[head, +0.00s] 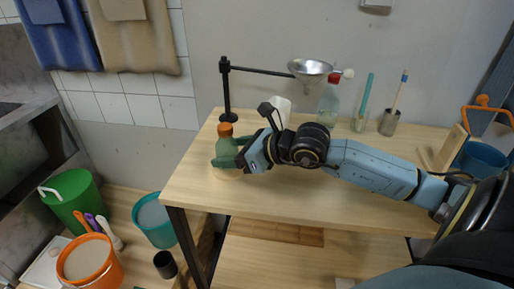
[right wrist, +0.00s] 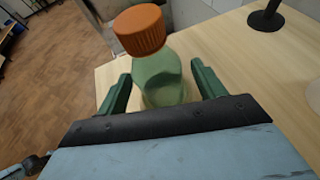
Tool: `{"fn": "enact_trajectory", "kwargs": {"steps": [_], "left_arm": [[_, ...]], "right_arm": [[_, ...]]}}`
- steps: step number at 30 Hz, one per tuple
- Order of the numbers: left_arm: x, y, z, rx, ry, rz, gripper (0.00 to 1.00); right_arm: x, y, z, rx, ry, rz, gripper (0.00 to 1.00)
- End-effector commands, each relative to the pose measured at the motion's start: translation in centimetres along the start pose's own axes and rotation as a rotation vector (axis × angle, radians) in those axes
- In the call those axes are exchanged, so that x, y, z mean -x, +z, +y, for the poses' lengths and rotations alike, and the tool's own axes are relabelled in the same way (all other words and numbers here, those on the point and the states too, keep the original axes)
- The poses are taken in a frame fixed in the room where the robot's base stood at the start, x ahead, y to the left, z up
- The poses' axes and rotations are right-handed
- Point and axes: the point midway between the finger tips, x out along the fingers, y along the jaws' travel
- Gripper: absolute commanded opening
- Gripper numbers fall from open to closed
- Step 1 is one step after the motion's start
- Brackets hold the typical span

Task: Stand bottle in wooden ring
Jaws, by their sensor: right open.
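A green see-through bottle with an orange cap (head: 226,129) stands upright near the left end of the wooden table. In the right wrist view the bottle (right wrist: 158,78) is between the two green fingers of my right gripper (right wrist: 163,88), with a gap on either side. The right gripper (head: 228,157) is open around the bottle in the head view. A pale wooden rim, likely the ring (head: 228,175), shows at the bottle's foot; the fingers hide most of it. Whether the bottle sits fully inside it I cannot tell. My left gripper is out of view.
A black stand (head: 227,92) holds a metal funnel (head: 310,68) behind my right arm. Buckets, including an orange one (head: 88,262), stand lower left. The table's front is clear.

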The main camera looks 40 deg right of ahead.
Motion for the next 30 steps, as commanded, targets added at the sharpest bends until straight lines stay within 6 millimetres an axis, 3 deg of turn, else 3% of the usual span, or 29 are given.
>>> {"fn": "enact_trajectory", "kwargs": {"steps": [18,30], "left_arm": [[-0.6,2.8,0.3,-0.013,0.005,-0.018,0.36],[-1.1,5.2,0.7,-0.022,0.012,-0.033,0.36]], "right_arm": [[7.0,0.0,0.1,-0.002,0.002,0.003,0.69],[10.3,0.1,0.1,0.0,0.002,0.001,0.69]]}}
